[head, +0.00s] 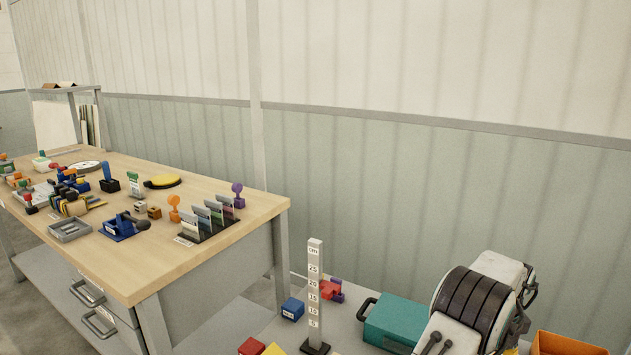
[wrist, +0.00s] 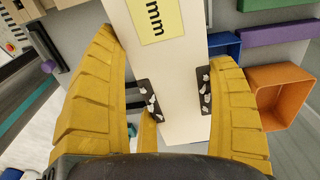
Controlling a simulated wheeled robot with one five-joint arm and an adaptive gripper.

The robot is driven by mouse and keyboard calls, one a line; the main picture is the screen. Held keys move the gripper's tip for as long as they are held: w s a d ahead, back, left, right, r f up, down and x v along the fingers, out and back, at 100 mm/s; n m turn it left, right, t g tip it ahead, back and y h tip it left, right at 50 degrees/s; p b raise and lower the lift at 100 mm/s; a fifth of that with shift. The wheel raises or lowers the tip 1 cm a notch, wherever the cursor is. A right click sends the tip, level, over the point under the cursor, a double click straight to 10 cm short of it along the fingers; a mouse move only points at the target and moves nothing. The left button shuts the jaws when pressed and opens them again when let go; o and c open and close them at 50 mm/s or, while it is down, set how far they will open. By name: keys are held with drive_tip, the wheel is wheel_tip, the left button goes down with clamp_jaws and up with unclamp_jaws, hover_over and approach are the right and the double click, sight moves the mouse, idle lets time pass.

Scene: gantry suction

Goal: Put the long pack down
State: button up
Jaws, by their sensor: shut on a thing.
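The long pack (wrist: 172,64) is a pale cream box with a yellow label marked "mm" in the wrist view. It runs from the top edge of that view down between the fingers, and its far end is cut off. My gripper (wrist: 177,97) has yellow ribbed fingers with dark pads, one on each side of the pack, and is shut on it. The pack's underside and its gap to any surface below are hidden. I cannot make out the pack or the fingers in the head view.
An orange open box (wrist: 281,97), a blue bin (wrist: 224,44) and a purple bar (wrist: 275,30) lie right of the pack. In the head view, a height scale (head: 314,290) stands beside a teal case (head: 396,320). The wooden bench (head: 130,272) at left holds many small items.

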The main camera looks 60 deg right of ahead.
drive_tip(key=w+a+f+n, duration=0.1)
drive_tip(key=w+a+n, duration=1)
drive_tip(key=w+a, duration=0.75)
drive_tip(key=w+a+f+n, duration=0.2)
drive_tip(key=w+a+n, duration=1.2)
drive_tip(key=w, duration=0.8)
drive_tip(key=w+a+f+n, duration=0.1)
drive_tip(key=w+a+n, duration=0.8)
drive_tip(key=w+a, duration=1.1)
drive_tip(key=s+r+p, duration=0.3)
drive_tip(key=r+p, duration=0.4)
drive_tip(key=p, duration=0.1)
drive_tip(key=s+d+r+p, duration=0.1)
drive_tip(key=s+r+p, duration=0.3)
drive_tip(key=r+p, duration=0.3)
drive_tip(key=shift+d+r+p, duration=0.25)
drive_tip(key=shift+r+p, duration=0.15)
drive_tip(key=shift+p, duration=0.8)
